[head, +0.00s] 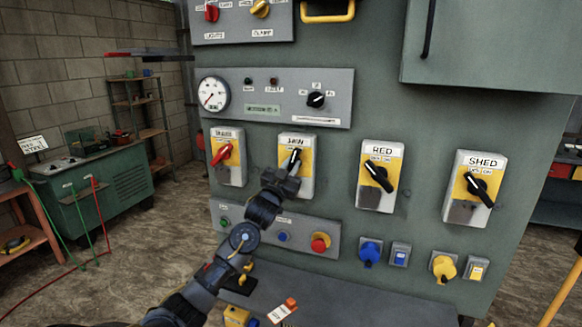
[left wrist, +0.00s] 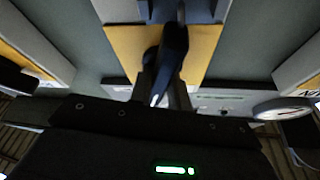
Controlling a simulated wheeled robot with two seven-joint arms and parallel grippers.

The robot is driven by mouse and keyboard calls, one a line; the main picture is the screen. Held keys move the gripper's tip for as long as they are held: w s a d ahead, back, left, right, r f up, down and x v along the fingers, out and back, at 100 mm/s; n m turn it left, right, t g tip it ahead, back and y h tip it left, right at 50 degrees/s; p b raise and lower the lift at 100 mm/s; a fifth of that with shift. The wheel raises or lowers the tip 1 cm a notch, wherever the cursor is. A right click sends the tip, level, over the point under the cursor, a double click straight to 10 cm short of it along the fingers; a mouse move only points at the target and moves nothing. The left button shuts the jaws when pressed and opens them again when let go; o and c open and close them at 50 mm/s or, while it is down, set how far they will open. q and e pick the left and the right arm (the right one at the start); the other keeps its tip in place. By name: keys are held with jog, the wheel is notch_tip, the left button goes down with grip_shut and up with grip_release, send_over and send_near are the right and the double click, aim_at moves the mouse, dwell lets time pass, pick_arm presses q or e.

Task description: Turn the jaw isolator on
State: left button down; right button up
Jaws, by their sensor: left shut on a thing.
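The jaw isolator (head: 308,170) is a grey box with a yellow plate and a label reading JAW, on the green panel's front. Its black handle (head: 295,157) looks near upright, its lower part hidden by my gripper. My left gripper (head: 287,174) reaches it from below and is shut on the handle. In the left wrist view the dark handle (left wrist: 174,48) runs between the fingers (left wrist: 163,88), in front of the yellow plate (left wrist: 124,42). My right gripper is not in view.
A red-handled isolator (head: 223,155) stands close on the left. The RED (head: 379,176) and SHED (head: 473,187) isolators are on the right, their black handles slanted. Below are a red emergency button (head: 320,242) and blue (head: 370,253) and yellow (head: 443,267) knobs. A gauge (head: 213,94) is above left.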

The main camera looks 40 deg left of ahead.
pick_arm(q)
jog(key=m+h, duration=0.1)
jog(key=m, duration=0.3)
jog(key=m+h, duration=0.2)
jog(key=m, duration=0.1)
jog(key=shift+m+g, duration=0.4)
jog(key=shift+h, duration=0.3)
jog(key=c, duration=1.3)
grip_release()
jog(key=shift+b+v, duration=1.9)
jog(key=shift+v, duration=3.55)
